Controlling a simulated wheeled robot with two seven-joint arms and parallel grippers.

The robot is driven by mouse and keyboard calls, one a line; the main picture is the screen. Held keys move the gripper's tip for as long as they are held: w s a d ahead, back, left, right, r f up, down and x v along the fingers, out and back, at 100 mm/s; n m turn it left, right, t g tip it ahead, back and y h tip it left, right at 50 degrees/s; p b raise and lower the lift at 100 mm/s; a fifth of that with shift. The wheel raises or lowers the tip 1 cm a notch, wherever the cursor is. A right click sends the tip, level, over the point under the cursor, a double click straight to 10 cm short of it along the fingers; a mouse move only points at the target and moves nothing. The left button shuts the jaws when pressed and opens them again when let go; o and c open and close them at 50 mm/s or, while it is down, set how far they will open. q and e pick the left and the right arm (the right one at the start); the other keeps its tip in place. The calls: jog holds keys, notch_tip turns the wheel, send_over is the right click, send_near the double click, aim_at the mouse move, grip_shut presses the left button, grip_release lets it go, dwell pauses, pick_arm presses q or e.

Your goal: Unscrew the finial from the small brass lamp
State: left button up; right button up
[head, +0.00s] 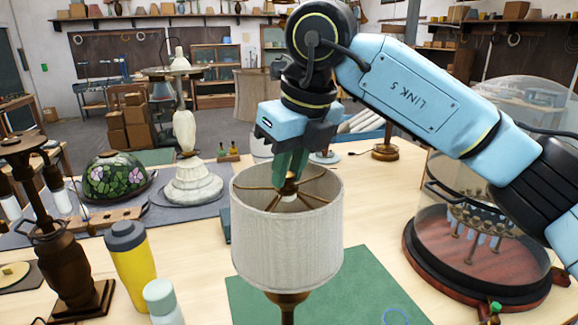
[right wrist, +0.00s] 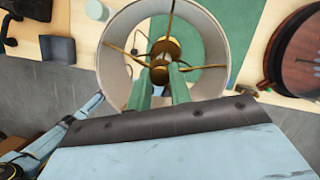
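The lamp has a pale fabric drum shade (head: 287,240) and a brass stem (head: 288,305), and it stands upright. Thin brass spider arms cross the open top of the shade. My right gripper (head: 291,176) reaches down into this opening from above. In the right wrist view its two green fingers (right wrist: 160,80) stand close together, one on each side of the small brass finial (right wrist: 158,73) at the hub. They appear to touch it, with no clear gap. In the head view the fingers mostly hide the finial.
A yellow flask (head: 132,262) and a mint bottle (head: 163,303) stand left of the lamp. A glass dome on a dark red round base (head: 480,270) stands to the right. A green mat (head: 340,300) lies under the lamp. Other lamps stand at the left and back.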

grip_shut()
jog(key=n+p, duration=0.1)
jog(key=n, duration=0.1)
jog(key=n+g+p, duration=0.1)
jog(key=n, duration=0.1)
jog(key=shift+w+d+r+n+y, duration=0.1)
jog(key=shift+r+n+y, duration=0.1)
jog(key=shift+n+y, duration=0.2)
jog(key=shift+n+g+p, duration=0.4)
jog(key=shift+n+p, duration=0.2)
jog(key=shift+n, duration=0.5)
jog(key=shift+f+n, duration=0.1)
jog(key=shift+n, duration=0.5)
jog(key=n+g+p, duration=0.1)
jog(key=n+p, duration=0.1)
jog(key=n, duration=0.1)
jog(key=shift+w+r+p, duration=0.1)
jog(key=shift+r+p, duration=0.1)
jog(key=shift+p, duration=0.15)
jog(key=n+g, duration=0.1)
jog(key=n, duration=0.1)
jog(key=shift+w+n+p, duration=0.1)
jog(key=shift+n+p, duration=0.2)
jog(key=shift+p, duration=0.1)
jog(key=shift+f+n+g, duration=0.15)
jog(key=shift+n+g, duration=0.15)
jog(key=shift+n, duration=0.9)
